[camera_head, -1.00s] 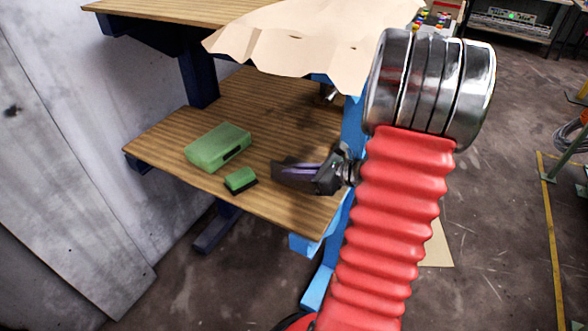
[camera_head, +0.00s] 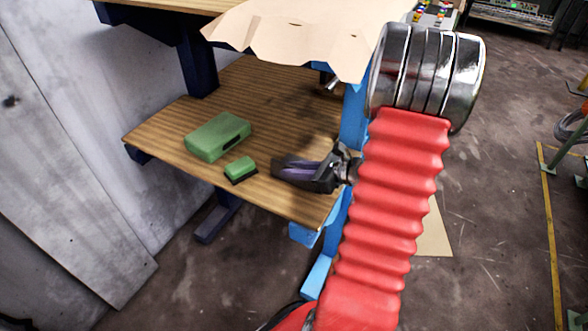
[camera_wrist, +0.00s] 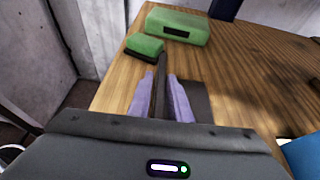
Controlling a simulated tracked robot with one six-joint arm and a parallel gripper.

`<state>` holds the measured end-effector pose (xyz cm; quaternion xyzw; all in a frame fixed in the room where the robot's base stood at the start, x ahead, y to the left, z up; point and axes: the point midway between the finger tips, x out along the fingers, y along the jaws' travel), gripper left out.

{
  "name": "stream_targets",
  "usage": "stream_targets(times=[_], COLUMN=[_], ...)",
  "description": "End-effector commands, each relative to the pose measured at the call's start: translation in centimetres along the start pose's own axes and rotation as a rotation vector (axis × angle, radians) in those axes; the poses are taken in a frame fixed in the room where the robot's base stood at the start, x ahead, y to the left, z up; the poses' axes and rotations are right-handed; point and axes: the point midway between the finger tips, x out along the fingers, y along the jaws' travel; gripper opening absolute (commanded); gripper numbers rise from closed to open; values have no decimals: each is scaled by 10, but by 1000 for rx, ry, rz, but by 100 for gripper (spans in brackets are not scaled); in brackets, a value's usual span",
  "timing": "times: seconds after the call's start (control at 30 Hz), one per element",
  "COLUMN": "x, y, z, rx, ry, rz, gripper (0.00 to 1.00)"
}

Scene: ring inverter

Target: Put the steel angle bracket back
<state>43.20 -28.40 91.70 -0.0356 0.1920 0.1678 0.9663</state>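My gripper (camera_head: 300,172) is over the right front part of the lower wooden shelf (camera_head: 165,135), with its purple-lined fingers level with the boards. In the wrist view, my gripper (camera_wrist: 162,98) is shut on a thin dark plate, the steel angle bracket (camera_wrist: 161,78), which stands upright between the purple pads. A dark flat patch beside the right finger looks like its other leg. The bracket's lower edge is hidden, and I cannot tell whether it touches the shelf. In the head view, the bracket is hard to separate from the dark fingers.
A green case (camera_head: 217,136) and a smaller green block with a dark base (camera_head: 241,170) stand left of my gripper; the block is close to the bracket's far end. A blue post (camera_head: 355,118) is at the right. A pale sheet (camera_head: 300,32) overhangs the upper shelf.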

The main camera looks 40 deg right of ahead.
Motion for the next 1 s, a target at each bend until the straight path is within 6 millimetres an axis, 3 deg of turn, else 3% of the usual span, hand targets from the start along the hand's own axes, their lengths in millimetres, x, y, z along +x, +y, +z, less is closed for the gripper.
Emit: stream_targets(times=[0.13, 0.53, 1.0], x=[0, -5, -66], y=[0, -1, -1], z=[0, 2, 1], rx=[0, 1, 1], ry=[0, 0, 0], rz=[0, -2, -5], gripper=[28, 28, 28])
